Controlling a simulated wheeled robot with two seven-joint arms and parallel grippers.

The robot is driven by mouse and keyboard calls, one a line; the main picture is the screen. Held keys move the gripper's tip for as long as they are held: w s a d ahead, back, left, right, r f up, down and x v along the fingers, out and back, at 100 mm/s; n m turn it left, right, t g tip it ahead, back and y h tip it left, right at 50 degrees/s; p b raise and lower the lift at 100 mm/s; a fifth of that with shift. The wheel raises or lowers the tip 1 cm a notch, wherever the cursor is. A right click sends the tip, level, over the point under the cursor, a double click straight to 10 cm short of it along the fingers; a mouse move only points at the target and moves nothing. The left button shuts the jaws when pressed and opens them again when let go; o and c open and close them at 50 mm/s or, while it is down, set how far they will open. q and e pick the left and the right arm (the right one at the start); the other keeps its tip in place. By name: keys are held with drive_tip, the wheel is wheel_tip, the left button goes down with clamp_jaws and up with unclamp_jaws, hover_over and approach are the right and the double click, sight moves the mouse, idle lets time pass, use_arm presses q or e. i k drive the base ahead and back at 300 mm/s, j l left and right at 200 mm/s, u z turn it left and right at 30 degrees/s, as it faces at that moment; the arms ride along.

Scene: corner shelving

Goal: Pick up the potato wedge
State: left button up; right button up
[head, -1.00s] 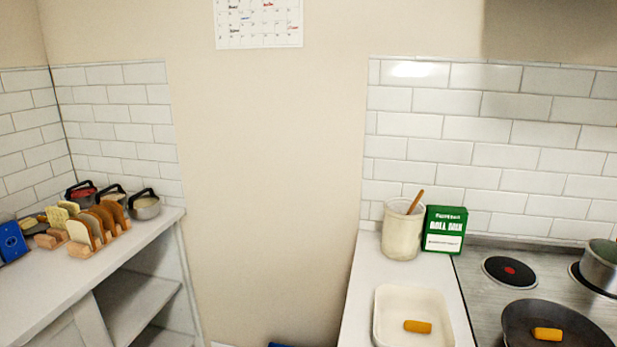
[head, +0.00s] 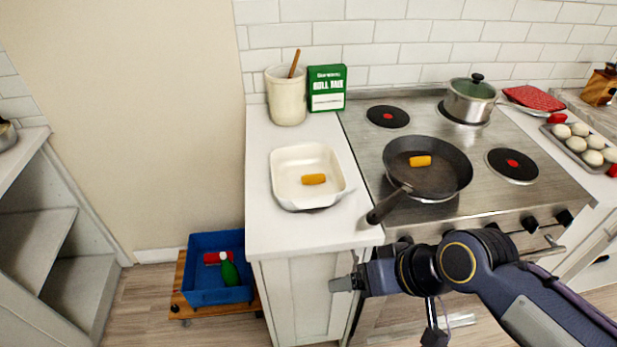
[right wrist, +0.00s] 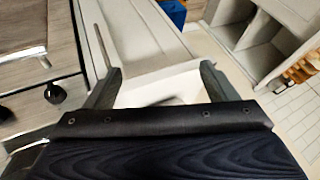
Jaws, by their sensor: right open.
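One orange-yellow potato wedge (head: 314,179) lies in a white baking dish (head: 284,165) on the white counter. A second, similar wedge (head: 420,161) lies in a dark frying pan (head: 440,185) on the stove. My right gripper (head: 343,284) is low in front of the counter's front edge, below and apart from both wedges. In the right wrist view its two fingers (right wrist: 160,82) are spread with nothing held between them, and no wedge shows there. My left gripper is in neither view.
A utensil crock (head: 286,100) and green box (head: 327,90) stand behind the dish. The pan's handle (head: 388,207) points toward the counter's front. A lidded pot (head: 469,101) and egg tray (head: 575,149) are to the right. A blue crate (head: 217,296) sits low at left.

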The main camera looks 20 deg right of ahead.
sight(418, 161)
drive_tip(key=z, duration=1.55)
drive_tip(key=i+u, duration=0.2)
drive_tip(key=u, duration=0.3)
drive_tip(key=i+u, duration=0.2)
drive_tip(key=u, duration=0.25)
